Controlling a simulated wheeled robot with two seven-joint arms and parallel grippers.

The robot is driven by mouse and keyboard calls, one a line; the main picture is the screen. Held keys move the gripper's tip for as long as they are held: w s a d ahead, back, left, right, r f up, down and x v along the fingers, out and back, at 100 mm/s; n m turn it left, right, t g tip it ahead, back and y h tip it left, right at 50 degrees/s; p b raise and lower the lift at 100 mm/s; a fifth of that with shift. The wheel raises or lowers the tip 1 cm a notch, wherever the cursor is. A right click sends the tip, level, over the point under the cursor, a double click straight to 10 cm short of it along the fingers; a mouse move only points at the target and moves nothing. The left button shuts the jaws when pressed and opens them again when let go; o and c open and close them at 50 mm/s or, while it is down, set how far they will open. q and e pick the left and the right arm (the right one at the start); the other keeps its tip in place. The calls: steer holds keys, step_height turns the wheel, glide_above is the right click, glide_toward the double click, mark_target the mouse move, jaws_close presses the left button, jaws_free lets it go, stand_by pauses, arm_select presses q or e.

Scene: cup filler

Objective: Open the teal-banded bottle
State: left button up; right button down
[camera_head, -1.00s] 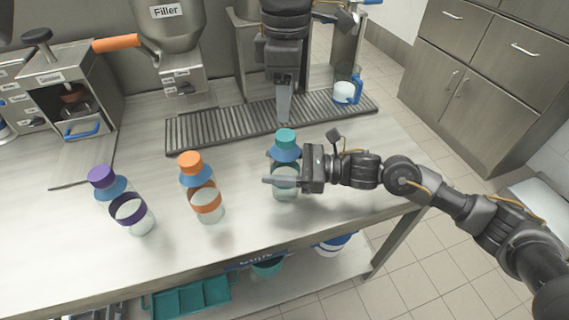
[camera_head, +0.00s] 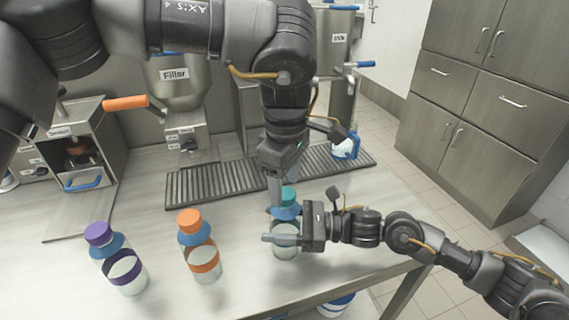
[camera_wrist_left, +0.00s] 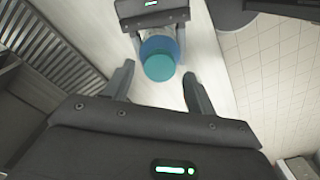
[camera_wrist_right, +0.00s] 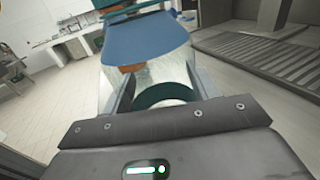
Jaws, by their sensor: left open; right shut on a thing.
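The teal-banded bottle (camera_head: 286,246) stands upright on the counter, with its teal cap (camera_head: 289,196) on. My right gripper (camera_head: 284,238) is shut on the bottle's body from the right; the bottle fills the right wrist view (camera_wrist_right: 150,75). My left gripper (camera_head: 277,190) points down just above and behind the cap. In the left wrist view my left gripper (camera_wrist_left: 160,82) is open, and the teal cap (camera_wrist_left: 159,67) shows between and just beyond the fingertips, apart from them. My fingers hide part of the bottle's band.
An orange-banded bottle (camera_head: 201,259) and a purple-banded bottle (camera_head: 122,272) stand to the left. A drip grate (camera_head: 210,182) lies behind, with a blue-handled jug (camera_head: 345,147) at its right end. The filler (camera_head: 175,85) stands at the back.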

arm_select(q)
steer(key=shift+f, duration=0.95)
steer(key=c, duration=1)
steer(key=shift+c, duration=0.2)
